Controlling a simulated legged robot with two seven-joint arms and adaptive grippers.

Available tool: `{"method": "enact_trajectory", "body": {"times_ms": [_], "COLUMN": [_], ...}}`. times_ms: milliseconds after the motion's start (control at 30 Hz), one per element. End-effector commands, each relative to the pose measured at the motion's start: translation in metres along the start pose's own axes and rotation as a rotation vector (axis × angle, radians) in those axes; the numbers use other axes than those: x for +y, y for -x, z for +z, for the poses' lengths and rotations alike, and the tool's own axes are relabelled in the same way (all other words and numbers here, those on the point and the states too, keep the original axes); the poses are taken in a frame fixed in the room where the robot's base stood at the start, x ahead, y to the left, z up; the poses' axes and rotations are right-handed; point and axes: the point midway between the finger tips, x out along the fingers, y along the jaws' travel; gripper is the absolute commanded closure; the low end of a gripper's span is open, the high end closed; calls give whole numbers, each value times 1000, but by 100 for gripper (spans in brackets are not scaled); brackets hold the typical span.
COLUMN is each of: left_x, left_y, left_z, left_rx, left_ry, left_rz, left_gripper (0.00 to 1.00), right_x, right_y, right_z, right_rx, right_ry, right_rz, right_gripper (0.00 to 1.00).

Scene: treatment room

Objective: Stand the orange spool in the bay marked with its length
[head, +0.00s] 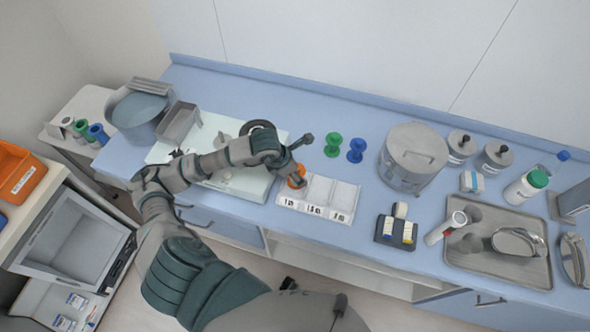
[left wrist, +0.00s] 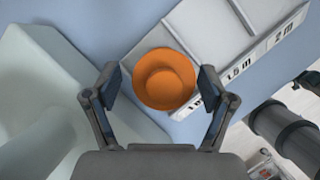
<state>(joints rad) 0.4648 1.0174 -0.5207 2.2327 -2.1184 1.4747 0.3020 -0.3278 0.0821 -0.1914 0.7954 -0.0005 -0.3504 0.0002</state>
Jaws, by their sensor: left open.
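The orange spool (head: 297,177) is at the leftmost bay of the white three-bay tray (head: 346,193). In the left wrist view the orange spool (left wrist: 163,78) is seen end-on from above, apparently upright, and hides most of that bay. The tray's front labels (left wrist: 240,70) read 1.5 m and 2 m; the leftmost is partly hidden and seems to start with 1. My left gripper (left wrist: 160,80) is open, with one finger on each side of the spool and small gaps showing. In the head view my left gripper (head: 298,160) is over the spool. My right gripper is out of view.
A green spool (head: 333,145) and a blue spool (head: 356,150) stand behind the tray. A pale board (head: 240,180) lies left of it. A steel drum (head: 413,157) and a dark block holder (head: 397,230) are to the right. The middle and right bays look empty.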

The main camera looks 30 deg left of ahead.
Motion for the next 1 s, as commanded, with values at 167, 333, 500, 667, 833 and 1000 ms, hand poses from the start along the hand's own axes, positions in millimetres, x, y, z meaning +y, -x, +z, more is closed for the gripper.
{"method": "enact_trajectory", "body": {"times_ms": [167,333,500,667,833,1000], "left_x": [0,1,2,2,1,0], "left_y": [5,33,72,102,118,121], "left_z": [1,0,0,0,0,0], "left_rx": [-1,-4,-3,-3,-2,0], "left_ry": [-1,-2,-1,-1,0,0], "left_rz": [2,4,5,3,1,0], "left_gripper": [18,18,18,18,18,18], "right_x": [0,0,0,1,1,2], "right_y": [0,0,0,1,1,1], "right_z": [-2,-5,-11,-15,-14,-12], "right_rx": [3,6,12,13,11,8], "right_ry": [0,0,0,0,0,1], "right_rz": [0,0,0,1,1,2], "right_gripper": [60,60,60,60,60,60]}}
